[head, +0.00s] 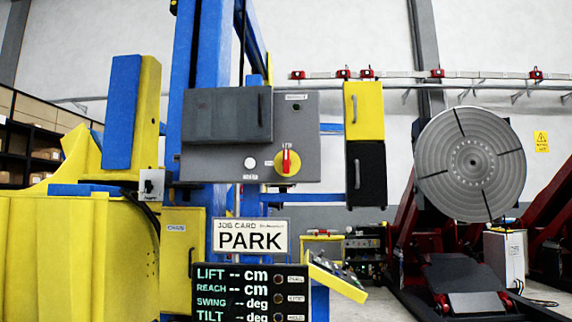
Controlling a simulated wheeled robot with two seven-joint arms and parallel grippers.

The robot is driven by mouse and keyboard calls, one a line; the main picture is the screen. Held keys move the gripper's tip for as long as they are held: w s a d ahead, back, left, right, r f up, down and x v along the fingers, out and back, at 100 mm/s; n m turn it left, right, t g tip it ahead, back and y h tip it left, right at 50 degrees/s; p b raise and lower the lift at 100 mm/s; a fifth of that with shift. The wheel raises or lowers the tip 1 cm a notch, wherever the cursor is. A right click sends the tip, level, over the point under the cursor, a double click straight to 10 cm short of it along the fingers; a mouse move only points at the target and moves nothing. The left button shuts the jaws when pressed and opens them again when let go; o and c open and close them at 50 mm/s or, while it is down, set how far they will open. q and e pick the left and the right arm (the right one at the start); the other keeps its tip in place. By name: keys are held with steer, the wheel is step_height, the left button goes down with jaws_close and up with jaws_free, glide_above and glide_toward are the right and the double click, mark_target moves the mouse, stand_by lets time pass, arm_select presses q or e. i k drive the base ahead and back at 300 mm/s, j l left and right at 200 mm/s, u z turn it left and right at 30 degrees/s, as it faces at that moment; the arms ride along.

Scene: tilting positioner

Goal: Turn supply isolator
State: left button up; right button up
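The supply isolator (287,162) is a red rotary handle on a round yellow plate, on the right part of a grey control panel (306,135). Its red handle stands roughly upright. Small lettering above it is too small to read surely. A white round button (250,163) with a label below it sits to its left. A dark grey door or cover (227,115) with a handle is on the panel's upper left. Neither of my grippers shows in the head view.
A job card sign (251,237) reading PARK and a dark display (251,291) with blank readings stand below the panel. Yellow and black boxes (364,110) hang to its right. Yellow machinery (80,255) fills the left. A round slotted faceplate (470,163) stands right.

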mark_target(287, 163)
steer(key=i+l+u, duration=0.1)
steer(key=l, duration=0.7)
steer(key=i+l+u, duration=0.1)
steer(key=l, duration=0.75)
steer(key=i+l+u, duration=0.15)
steer(key=l, duration=0.7)
